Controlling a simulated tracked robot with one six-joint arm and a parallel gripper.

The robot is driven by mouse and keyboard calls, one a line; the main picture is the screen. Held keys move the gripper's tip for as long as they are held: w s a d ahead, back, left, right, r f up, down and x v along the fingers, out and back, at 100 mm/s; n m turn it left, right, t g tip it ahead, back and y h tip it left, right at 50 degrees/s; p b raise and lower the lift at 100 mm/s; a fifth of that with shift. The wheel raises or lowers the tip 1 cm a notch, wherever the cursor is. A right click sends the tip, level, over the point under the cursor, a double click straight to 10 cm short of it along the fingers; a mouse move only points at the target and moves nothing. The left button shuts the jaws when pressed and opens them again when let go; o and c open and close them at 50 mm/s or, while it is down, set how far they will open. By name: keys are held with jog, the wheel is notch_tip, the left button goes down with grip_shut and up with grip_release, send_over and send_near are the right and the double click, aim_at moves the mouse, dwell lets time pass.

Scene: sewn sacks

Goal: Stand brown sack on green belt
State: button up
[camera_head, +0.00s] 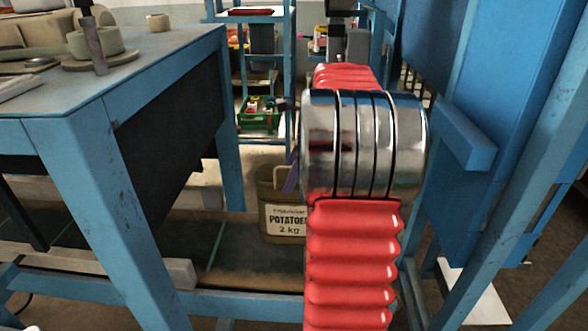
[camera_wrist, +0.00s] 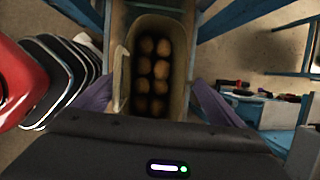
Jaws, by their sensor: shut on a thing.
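The brown sack (camera_head: 283,222) shows in the head view, upright, with a white label reading "POTATOES 2 kg". Its right side is partly hidden by my arm. In the wrist view its open top (camera_wrist: 180,60) shows rows of round brown potatoes inside. A dark green belt surface (camera_head: 185,232) lies low behind the blue table leg, left of the sack. I cannot tell whether the sack's base touches it.
A blue table (camera_head: 150,62) with pots stands at the left, its leg crossing in front of the belt. Blue posts (camera_head: 520,190) stand close at the right. A shelf rack with a green crate (camera_head: 259,114) is behind.

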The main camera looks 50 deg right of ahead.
jog(key=shift+f, duration=1.2)
jog(key=shift+f, duration=1.75)
jog(key=shift+d+f, duration=0.1)
jog(key=o, duration=1.8)
jog(key=shift+f, duration=0.15)
jog(key=shift+o, duration=0.2)
jog(key=v, duration=1.2)
